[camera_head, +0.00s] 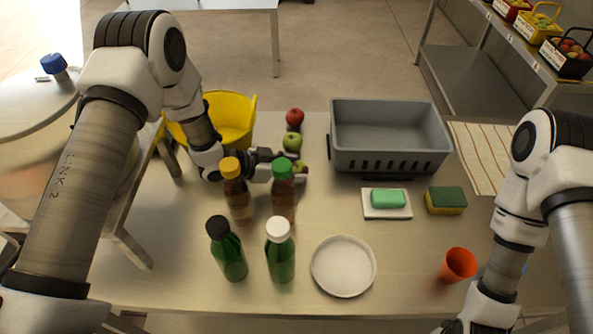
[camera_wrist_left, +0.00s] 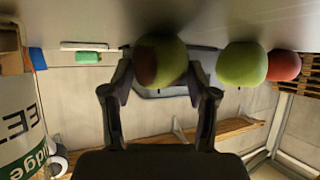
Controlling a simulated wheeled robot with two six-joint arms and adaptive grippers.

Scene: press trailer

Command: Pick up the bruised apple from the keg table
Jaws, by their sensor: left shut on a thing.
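The bruised apple (camera_wrist_left: 160,60), green with a brown patch, sits between the fingers of my left gripper (camera_wrist_left: 160,85) in the left wrist view. In the head view the left gripper (camera_head: 297,171) is behind the brown bottles and shut on the apple, of which only a little green shows. The apple is at the keg table (camera_head: 190,255); I cannot tell whether it touches the top. A plain green apple (camera_head: 292,142) and a red apple (camera_head: 295,117) stand just beyond it. My right gripper is out of view.
Close in front of the left gripper stand a yellow-capped bottle (camera_head: 236,192) and a green-capped bottle (camera_head: 283,195). Two green bottles, a white plate (camera_head: 343,266) and an orange cup (camera_head: 458,264) are nearer. A grey crate (camera_head: 388,157) is at right, a yellow basket (camera_head: 233,115) behind.

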